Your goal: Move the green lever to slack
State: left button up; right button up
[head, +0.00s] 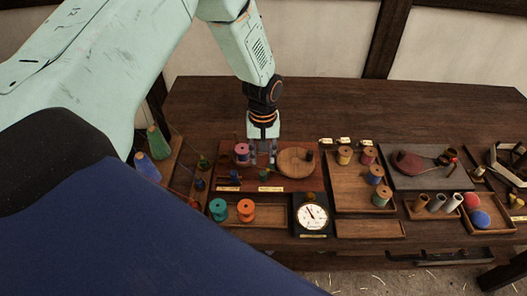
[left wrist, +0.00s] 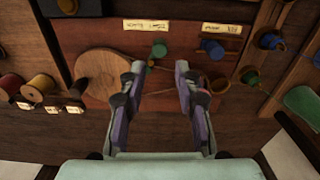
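My left gripper (head: 262,160) reaches down over the reddish-brown board (head: 302,185), beside the round wooden disc (head: 297,162). In the left wrist view my gripper (left wrist: 160,75) is open, with its two fingers apart and nothing clearly held between them. A small green knob (left wrist: 159,48) shows just beyond the fingertips, close to a paper label (left wrist: 146,25); it may be the green lever's end. Its shaft is not clear, and I cannot tell whether a finger touches it. A blue piece (left wrist: 213,48) is by a second label (left wrist: 222,28). The label writing is too small to read.
A pink spool (head: 242,152) stands close left of my gripper. A dial gauge (head: 313,217) and teal and orange spools stand in front. Another green piece (head: 203,162) is farther left. A tray (head: 350,200) of spools is to the right. The back of the table is clear.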

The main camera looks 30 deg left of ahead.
aim_at(264, 174)
pick_arm(q)
notch_tip(264, 174, down, 9)
jog(key=b, duration=0.6)
jog(key=shift+a, duration=0.1)
jog(key=shift+s+d+r, duration=0.1)
jog(key=shift+d+r, duration=0.05)
jog(key=shift+d, duration=0.05)
jog(key=shift+d, duration=0.1)
jog(key=shift+w+d+p, duration=0.2)
jog(key=shift+d+p, duration=0.1)
jog(key=shift+d, duration=0.05)
jog(key=shift+w+d, duration=0.25)
jog(key=shift+d, duration=0.55)
jog(key=shift+w+d+b, duration=0.45)
jog(key=shift+w+d, duration=0.2)
jog(key=shift+w, duration=0.1)
jog(key=shift+w+d, duration=0.3)
jog(key=shift+w, duration=0.15)
